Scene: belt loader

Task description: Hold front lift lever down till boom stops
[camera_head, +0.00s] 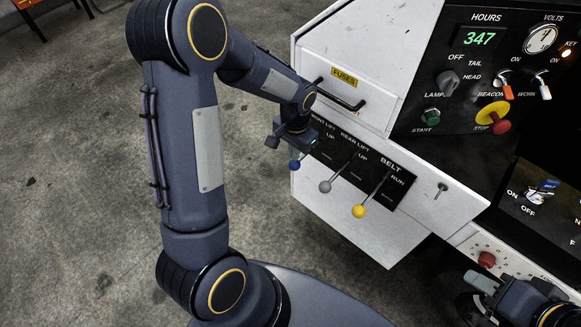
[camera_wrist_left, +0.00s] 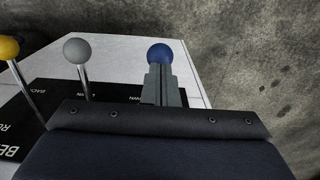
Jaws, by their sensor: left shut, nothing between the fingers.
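The front lift lever has a blue knob (camera_head: 294,164), at the left end of the black lever plate in the head view. The knob (camera_wrist_left: 160,54) also shows in the wrist view, just beyond my fingertips. My left gripper (camera_head: 292,148) is over this lever and hides its shaft. In the wrist view its fingers (camera_wrist_left: 161,84) are closed together with nothing between them. I cannot tell whether they touch the knob. My right gripper (camera_head: 482,284) is at the lower right, near the panel's lower edge; its fingers are too unclear to judge.
The grey rear lift knob (camera_head: 325,187) and yellow belt knob (camera_head: 359,211) stand to the right of the blue one. A black handle (camera_head: 341,97) is above the levers. The red and yellow stop button (camera_head: 494,117) is on the upper right panel. Open concrete floor lies left.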

